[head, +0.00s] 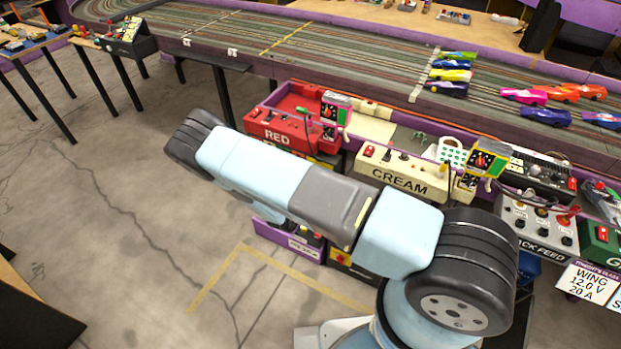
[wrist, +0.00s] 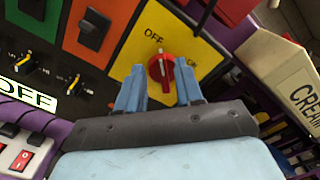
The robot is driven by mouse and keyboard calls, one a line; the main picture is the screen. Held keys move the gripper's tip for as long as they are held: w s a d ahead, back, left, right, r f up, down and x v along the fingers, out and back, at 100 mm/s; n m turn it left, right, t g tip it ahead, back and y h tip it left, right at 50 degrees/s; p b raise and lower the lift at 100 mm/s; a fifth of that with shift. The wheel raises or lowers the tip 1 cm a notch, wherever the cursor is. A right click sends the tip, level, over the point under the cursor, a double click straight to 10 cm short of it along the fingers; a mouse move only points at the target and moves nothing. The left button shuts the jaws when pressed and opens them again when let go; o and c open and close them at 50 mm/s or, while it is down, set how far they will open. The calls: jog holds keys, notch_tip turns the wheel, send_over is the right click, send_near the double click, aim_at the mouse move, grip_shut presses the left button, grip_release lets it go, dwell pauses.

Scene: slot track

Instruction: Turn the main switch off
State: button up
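The main switch (wrist: 161,68) is a red rotary knob on a yellow plate marked OFF at the upper left and ON at the right, seen in the wrist view. Its white pointer mark lies across the knob; I cannot tell for sure which label it points to. My gripper (wrist: 160,88) is open, with one light blue finger on each side of the knob in the picture. I cannot tell whether the fingers touch it. In the head view my arm hides the gripper, and only a bit of the yellow switch plate (head: 341,258) shows beside the arm.
Orange (wrist: 89,32) and green panels with black switches are left of the yellow plate. A white OFF label (wrist: 36,97) is further left. The cream box (head: 402,174) and red box (head: 290,130) stand above, by the slot track (head: 330,55).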

jog(key=shift+s, duration=0.1)
jog(key=v, duration=1.3)
jog(key=shift+s+a, duration=0.2)
jog(key=shift+a, duration=0.1)
jog(key=shift+f, duration=0.1)
jog(key=d+r+m+g, duration=0.5)
jog(key=r+m, duration=0.2)
jog(key=r, duration=0.5)
jog(key=d+r+m+g, duration=0.5)
jog(key=r+m, duration=0.3)
jog(key=r, duration=0.3)
jog(key=d+r+m+g, duration=0.45)
jog(key=r+m, duration=0.25)
jog(key=r, duration=0.5)
jog(key=s+d+r+m+t+y, duration=0.2)
jog(key=s+d+r+m+y, duration=0.2)
jog(key=s+r+m, duration=0.4)
jog(key=s+d+r+m+t+y, duration=0.3)
jog(key=s+r+m, duration=0.5)
jog(key=s+r, duration=0.6)
jog(key=d+r+y, duration=0.1)
jog(key=y, duration=0.1)
jog(key=shift+d+r+m+y, duration=0.3)
jog(key=shift+d+r+y, duration=0.05)
jog(key=shift+r+y, duration=0.05)
